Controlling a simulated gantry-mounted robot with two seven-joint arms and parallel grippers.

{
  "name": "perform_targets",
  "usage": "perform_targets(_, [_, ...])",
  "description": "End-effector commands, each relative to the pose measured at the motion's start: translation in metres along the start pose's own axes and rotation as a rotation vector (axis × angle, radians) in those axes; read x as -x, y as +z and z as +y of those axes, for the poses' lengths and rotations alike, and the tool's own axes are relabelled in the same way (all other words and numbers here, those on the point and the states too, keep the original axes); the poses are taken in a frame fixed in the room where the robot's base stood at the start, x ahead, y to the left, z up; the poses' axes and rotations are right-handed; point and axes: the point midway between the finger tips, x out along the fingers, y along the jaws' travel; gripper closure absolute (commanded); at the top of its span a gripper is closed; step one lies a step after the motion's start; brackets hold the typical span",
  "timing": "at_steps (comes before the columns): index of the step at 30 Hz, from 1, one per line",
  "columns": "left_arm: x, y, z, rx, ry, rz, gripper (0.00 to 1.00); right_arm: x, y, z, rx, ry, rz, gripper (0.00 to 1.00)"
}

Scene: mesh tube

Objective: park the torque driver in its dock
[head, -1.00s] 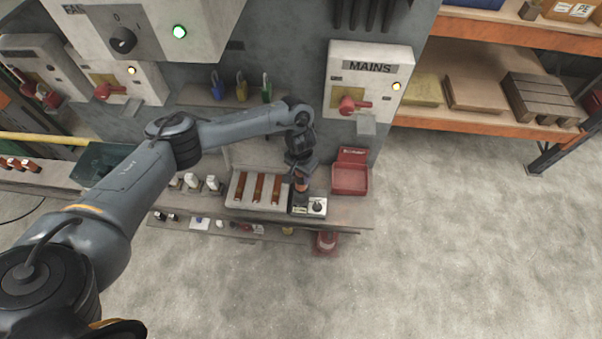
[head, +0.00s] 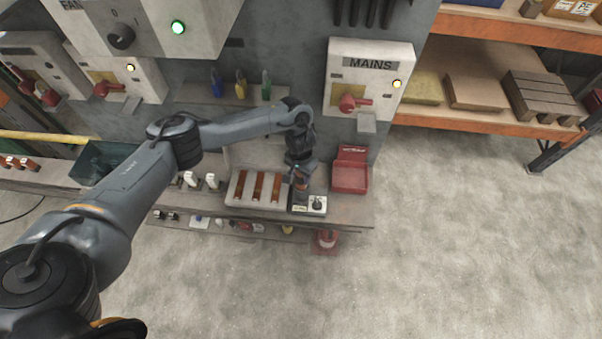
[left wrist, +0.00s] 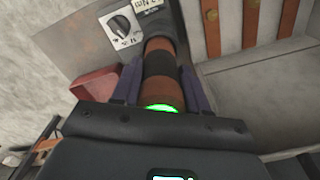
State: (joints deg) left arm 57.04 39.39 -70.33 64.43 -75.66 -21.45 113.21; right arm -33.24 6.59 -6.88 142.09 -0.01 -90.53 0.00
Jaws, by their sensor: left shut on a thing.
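My left gripper (left wrist: 162,82) is shut on the torque driver (left wrist: 160,65), an orange-brown body with a black band and a glowing green ring. One finger lies on each side of it. In the head view the gripper (head: 301,178) is small, at the right part of the bench. The driver's far end meets a dark grey holder (left wrist: 163,24), seemingly the dock, beside a plate with a black dial (left wrist: 121,25). The dial plate also shows in the head view (head: 317,205). I cannot tell how deep the driver sits. My right gripper is not in view.
A tray with three brown-orange bars (head: 258,188) stands just left of the driver. A red bin (head: 350,172) is to the right. The MAINS box (head: 368,80) hangs above on the wall. Open floor lies in front of the bench.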

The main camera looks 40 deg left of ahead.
Motion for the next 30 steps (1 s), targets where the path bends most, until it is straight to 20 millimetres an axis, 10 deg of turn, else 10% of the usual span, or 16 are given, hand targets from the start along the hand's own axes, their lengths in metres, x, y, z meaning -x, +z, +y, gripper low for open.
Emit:
perform_targets(11, [-0.0036, -0.0008, 0.0003, 0.001, 0.001, 0.002, 1.0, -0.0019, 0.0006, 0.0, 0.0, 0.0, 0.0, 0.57])
perform_targets(12, [-0.003, -0.0009, 0.0002, 0.001, 0.001, 0.002, 0.5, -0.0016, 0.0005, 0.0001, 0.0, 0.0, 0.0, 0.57])
perform_targets(17, [-0.0034, -0.0006, 0.0001, 0.001, 0.001, 0.001, 0.27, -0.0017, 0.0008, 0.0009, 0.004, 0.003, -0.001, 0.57])
perform_targets(30, [0.0048, -0.0002, -0.0003, 0.001, 0.0, 0.001, 0.27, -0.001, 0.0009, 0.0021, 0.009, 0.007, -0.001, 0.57])
